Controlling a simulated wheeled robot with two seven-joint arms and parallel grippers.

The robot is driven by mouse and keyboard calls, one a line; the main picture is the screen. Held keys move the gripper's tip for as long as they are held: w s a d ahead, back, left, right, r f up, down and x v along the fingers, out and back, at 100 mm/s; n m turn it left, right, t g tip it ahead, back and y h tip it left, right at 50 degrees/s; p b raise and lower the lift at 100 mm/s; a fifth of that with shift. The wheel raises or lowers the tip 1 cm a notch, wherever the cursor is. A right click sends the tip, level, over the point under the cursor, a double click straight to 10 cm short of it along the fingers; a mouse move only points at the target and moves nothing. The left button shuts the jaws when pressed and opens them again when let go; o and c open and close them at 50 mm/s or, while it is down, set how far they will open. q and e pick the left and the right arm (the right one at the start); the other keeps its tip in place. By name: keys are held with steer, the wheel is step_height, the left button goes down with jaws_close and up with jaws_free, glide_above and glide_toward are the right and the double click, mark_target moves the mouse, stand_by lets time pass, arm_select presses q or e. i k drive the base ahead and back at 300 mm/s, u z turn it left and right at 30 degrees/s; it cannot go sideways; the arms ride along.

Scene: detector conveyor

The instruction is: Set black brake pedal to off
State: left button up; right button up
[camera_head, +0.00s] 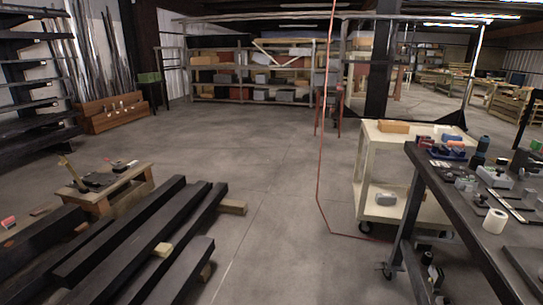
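I cannot make out a black brake pedal or a detector conveyor in the head view. Neither of my grippers is in view, and no part of my arms shows.
A cream wheeled cart (372,170) stands beside the workbench. Long black beams (110,245) lie at the lower left near a low wooden table (112,192). Loaded shelves (255,75) stand at the back. The concrete floor (255,165) between is clear. A red line (321,150) crosses the view.

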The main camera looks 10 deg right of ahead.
mark_target(378, 266)
steer(key=u, duration=0.1)
steer(key=i, duration=1.65)
steer(key=z, duration=1.05)
steer(key=i, duration=1.05)
steer(key=z, duration=1.05)
